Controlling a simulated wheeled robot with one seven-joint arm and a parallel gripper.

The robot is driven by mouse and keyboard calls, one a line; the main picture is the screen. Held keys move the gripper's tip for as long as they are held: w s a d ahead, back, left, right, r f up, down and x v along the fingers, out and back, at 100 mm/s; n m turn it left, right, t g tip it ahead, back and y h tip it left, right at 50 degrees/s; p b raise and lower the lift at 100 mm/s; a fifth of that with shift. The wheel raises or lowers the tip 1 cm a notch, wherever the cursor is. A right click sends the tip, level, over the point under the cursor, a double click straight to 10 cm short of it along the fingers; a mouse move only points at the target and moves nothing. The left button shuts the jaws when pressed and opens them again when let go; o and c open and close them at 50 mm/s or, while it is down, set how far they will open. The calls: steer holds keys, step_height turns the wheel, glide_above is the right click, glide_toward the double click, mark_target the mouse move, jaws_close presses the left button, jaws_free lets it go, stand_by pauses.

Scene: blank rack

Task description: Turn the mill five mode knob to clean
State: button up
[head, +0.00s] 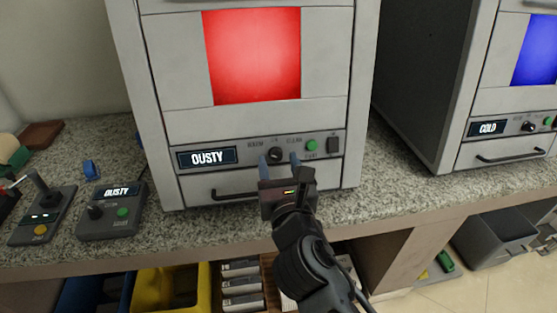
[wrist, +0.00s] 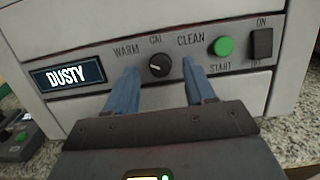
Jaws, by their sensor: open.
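The mode knob (wrist: 159,65) is a small round black dial on the front panel of a grey machine (head: 250,140), between the words WARM and CLEAN, with CAL above it. A pale mark shows on the knob; its exact direction is hard to tell. The panel display (wrist: 68,75) reads DUSTY. No mill number shows. The knob also shows in the head view (head: 275,155). My gripper (head: 278,158) is open in front of the panel, its two blue fingers either side of the knob, apart from it and holding nothing.
Right of the knob are a green START button (wrist: 222,46) and a black ON switch (wrist: 262,43). A bar handle (head: 240,194) runs below. A small DUSTY control box (head: 112,210) and a joystick box (head: 43,207) stand left. A second machine reading COLD (head: 488,128) stands right.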

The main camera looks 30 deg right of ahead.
steer(key=shift+w+d, duration=0.2)
steer(key=shift+w, duration=0.35)
jaws_close()
